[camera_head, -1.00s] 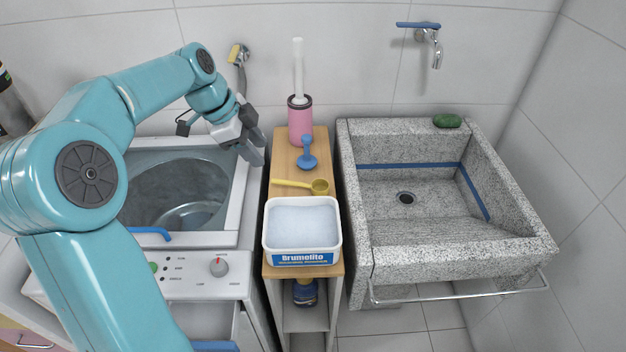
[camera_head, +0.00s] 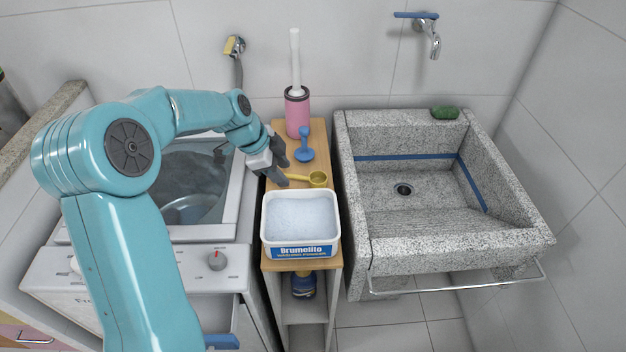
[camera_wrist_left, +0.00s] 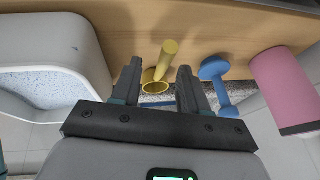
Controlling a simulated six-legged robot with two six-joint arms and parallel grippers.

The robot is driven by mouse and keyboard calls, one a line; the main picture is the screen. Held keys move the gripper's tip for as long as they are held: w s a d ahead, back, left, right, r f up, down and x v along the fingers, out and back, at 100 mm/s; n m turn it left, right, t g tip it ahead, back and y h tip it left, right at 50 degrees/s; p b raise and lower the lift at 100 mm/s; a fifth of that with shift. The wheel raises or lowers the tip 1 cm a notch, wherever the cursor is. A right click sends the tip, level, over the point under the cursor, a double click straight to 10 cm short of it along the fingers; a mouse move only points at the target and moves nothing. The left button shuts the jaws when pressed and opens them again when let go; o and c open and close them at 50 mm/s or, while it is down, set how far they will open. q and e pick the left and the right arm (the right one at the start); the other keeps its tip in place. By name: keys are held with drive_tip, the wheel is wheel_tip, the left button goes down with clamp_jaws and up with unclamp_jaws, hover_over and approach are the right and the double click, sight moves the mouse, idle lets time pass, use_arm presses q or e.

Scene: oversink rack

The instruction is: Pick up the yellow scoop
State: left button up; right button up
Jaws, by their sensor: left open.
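The yellow scoop (camera_head: 316,179) lies on the wooden shelf top (camera_head: 284,131), between the white powder tub (camera_head: 300,253) and a blue plunger-shaped item (camera_head: 305,146). Its handle points left toward my left gripper (camera_head: 282,170). In the left wrist view the scoop (camera_wrist_left: 167,55) shows between the two open fingers of my left gripper (camera_wrist_left: 158,80). The gripper is open, and I cannot tell whether a finger touches the scoop. Part of the handle is hidden by the fingers in the head view. My right gripper is not in view.
A pink brush holder (camera_head: 297,113) stands behind the blue item. The open washing machine (camera_head: 193,188) is on the left, and a stone sink (camera_head: 403,248) is on the right. The tub stands close in front of the scoop.

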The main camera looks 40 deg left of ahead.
sight(286, 174)
use_arm(q)
drive_tip(key=x, duration=0.3)
drive_tip(key=shift+w+f, duration=0.2)
drive_tip(key=shift+w, duration=0.1)
drive_tip(key=shift+s, duration=0.15)
drive_tip(key=shift+r, duration=0.1)
drive_tip(key=shift+c, duration=1.2)
clamp_jaws()
